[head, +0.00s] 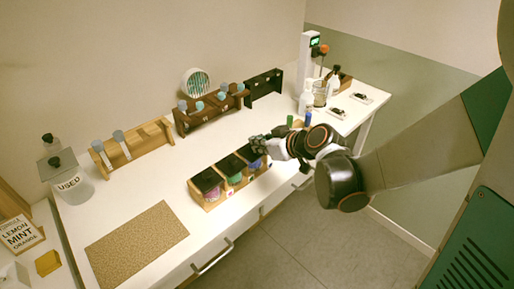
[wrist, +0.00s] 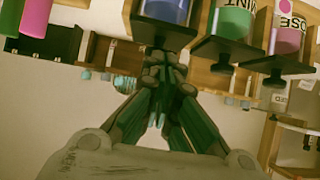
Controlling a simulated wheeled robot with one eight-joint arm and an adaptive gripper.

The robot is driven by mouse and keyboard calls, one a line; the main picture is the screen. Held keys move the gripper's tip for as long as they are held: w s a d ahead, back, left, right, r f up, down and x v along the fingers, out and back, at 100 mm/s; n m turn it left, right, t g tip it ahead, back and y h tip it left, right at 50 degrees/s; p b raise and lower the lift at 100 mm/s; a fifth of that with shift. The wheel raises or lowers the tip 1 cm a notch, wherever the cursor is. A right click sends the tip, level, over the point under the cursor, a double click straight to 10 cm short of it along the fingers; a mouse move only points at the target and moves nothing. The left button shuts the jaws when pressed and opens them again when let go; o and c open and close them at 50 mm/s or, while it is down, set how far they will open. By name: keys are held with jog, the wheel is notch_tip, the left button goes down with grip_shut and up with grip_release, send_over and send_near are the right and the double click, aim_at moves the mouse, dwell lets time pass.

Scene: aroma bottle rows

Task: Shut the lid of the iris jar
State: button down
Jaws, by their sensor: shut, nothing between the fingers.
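Three jars stand in a wooden box (head: 212,205). The right one holds violet-blue contents (head: 256,163); its name is not readable, but the other labels seem to read MINT and ROSE. In the wrist view, which is upside down, this blue jar (wrist: 166,10) has a dark lid (wrist: 143,30) at its top, looking flat and down, though my fingers cover part of it. My gripper (head: 258,146) is at that jar's lid, fingers together and empty. In the wrist view its fingertips (wrist: 166,62) overlap the lid's edge; contact cannot be told.
The green jar (head: 235,179) and pink jar (head: 212,193) have dark lids that look down. Bottle racks (head: 205,110) stand behind. A cork mat (head: 137,243) lies front left.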

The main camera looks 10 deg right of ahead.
jog(key=shift+s+d+f+b, duration=0.25)
jog(key=shift+f+b, duration=0.2)
jog(key=shift+f, duration=0.15)
jog(key=shift+s+d+f+b, duration=0.15)
jog(key=shift+s+f+b, duration=0.05)
jog(key=shift+f+b, duration=0.35)
jog(key=shift+s+d+f+b, duration=0.25)
jog(key=shift+f+b, duration=0.15)
jog(key=shift+f, duration=0.2)
jog(key=shift+r, duration=0.15)
notch_tip(320, 180, up, 4)
jog(key=p, duration=0.4)
send_near(257, 156)
jog(key=s+d+f, duration=0.2)
jog(key=s+f, duration=0.1)
jog(key=shift+d, duration=0.1)
jog(key=shift+r, duration=0.15)
